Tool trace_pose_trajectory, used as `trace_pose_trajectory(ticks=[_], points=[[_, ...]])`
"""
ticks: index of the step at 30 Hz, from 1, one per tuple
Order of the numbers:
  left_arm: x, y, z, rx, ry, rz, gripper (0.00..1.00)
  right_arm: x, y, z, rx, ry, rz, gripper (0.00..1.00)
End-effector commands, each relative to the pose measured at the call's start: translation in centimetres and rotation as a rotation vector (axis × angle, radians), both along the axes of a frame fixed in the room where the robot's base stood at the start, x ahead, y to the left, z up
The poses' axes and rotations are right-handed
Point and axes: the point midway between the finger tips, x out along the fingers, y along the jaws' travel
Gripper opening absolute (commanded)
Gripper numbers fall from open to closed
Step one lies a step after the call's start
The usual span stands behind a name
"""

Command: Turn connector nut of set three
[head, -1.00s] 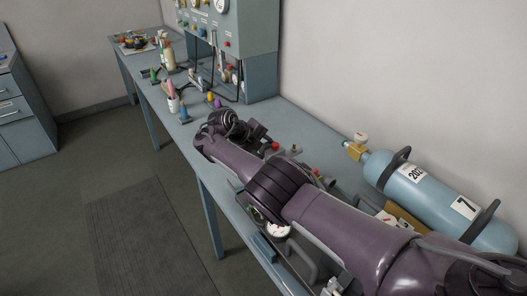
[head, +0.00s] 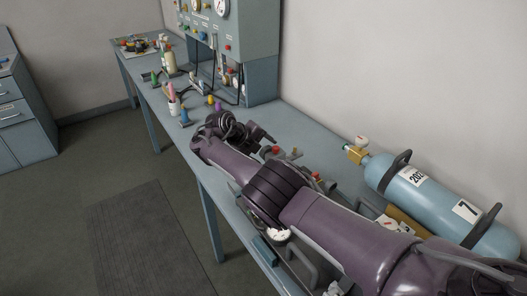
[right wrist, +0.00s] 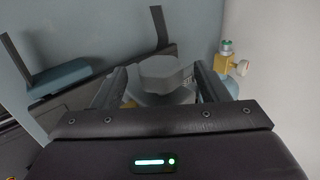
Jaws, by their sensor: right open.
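My right arm crosses the head view, with my right gripper (head: 262,133) over the bench at its far end. In the right wrist view the same gripper (right wrist: 160,84) has its two fingers wide apart. A grey rounded, nut-like part (right wrist: 164,73) shows between and beyond the fingers. I cannot tell whether it is the connector nut of set three, or whether a finger touches it. No set-three label is readable. Part of the breathing set on the bench is hidden under my arm; a white gauge (head: 279,235) shows beside it. My left gripper is not in view.
A blue cylinder (head: 440,196) marked 7 lies at the right by the wall; its brass valve (head: 356,155) also shows in the right wrist view (right wrist: 222,63). A gauge panel (head: 250,45) stands at the back. Small bottles (head: 174,105) stand on the bench's left part.

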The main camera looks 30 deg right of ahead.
Motion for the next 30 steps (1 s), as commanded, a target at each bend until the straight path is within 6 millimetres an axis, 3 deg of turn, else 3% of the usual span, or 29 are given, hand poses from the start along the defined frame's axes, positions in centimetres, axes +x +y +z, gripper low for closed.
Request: trace_pose_trajectory(ticks=[9, 18, 26, 30], points=[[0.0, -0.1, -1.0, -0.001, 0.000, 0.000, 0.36, -0.2, 3.7, 3.8, 0.000, -0.003, 0.001, 0.67], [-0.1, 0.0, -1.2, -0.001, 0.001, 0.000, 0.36, -0.3, 4.6, 5.1, 0.000, -0.001, 0.001, 0.67], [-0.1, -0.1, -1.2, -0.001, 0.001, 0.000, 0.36, -0.3, 4.9, 4.3, 0.009, 0.017, 0.025, 0.67], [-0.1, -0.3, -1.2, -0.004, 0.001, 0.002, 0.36, 0.1, 7.1, 0.1, 0.062, 0.122, 0.198, 0.67]])
